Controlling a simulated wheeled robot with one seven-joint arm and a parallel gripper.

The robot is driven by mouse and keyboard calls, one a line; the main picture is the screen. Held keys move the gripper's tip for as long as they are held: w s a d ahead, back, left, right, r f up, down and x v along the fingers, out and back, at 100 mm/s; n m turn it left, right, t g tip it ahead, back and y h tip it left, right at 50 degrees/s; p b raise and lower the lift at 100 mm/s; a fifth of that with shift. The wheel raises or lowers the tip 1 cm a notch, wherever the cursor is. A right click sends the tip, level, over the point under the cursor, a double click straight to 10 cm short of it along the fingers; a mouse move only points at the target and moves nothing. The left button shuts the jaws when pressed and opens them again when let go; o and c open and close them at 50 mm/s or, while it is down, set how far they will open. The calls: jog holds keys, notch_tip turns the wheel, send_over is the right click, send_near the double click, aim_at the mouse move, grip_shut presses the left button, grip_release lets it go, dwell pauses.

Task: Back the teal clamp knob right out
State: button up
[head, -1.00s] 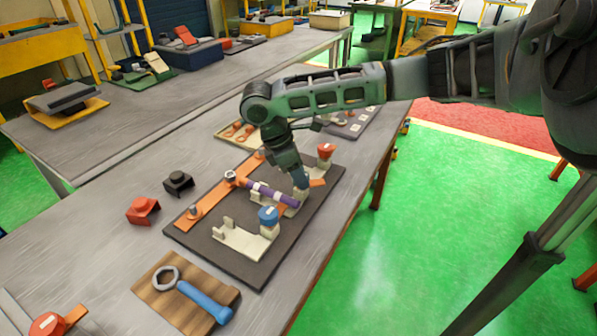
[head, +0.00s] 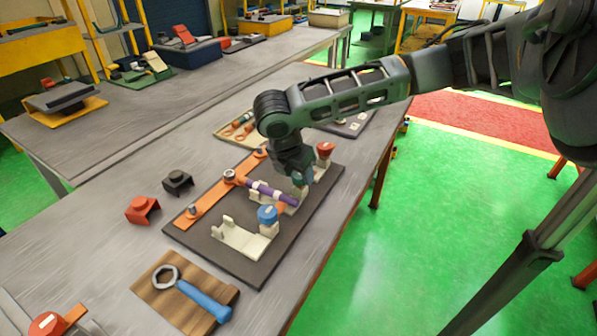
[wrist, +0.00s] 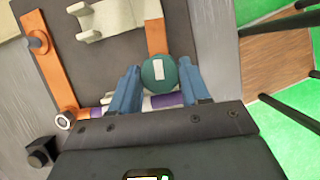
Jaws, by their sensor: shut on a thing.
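The teal clamp knob (wrist: 159,73), round with a pale label on top, sits between the two blue fingers of my gripper (wrist: 162,88) in the wrist view. My gripper is shut on it. In the head view my gripper (head: 303,184) reaches down to the right side of the dark board, and its fingers mostly hide the knob. A purple rod (head: 268,194) with pale bands runs to the clamp; part of it also shows beneath the knob in the wrist view (wrist: 163,101). Whether the knob has lifted off its seat is not clear.
On the dark board (head: 205,245) stand a blue knob (head: 268,214) at a cream bracket (head: 238,238), a red knob (head: 325,149) and an orange bar (head: 200,206). Red and black blocks (head: 178,182) lie left of it. A blue-handled wrench (head: 200,298) lies in front.

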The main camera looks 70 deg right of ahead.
jog(key=shift+s+a+f+n, duration=0.1)
jog(key=shift+f+n, duration=0.1)
jog(key=shift+n, duration=0.1)
jog(key=o, duration=1.1)
jog(key=shift+r, duration=0.1)
jog(key=shift+c, duration=0.2)
jog(key=shift+r, duration=0.1)
jog(key=s+v, duration=0.1)
jog(key=v, duration=0.6)
jog(key=shift+w+r, duration=0.3)
jog(key=shift+w, duration=0.25)
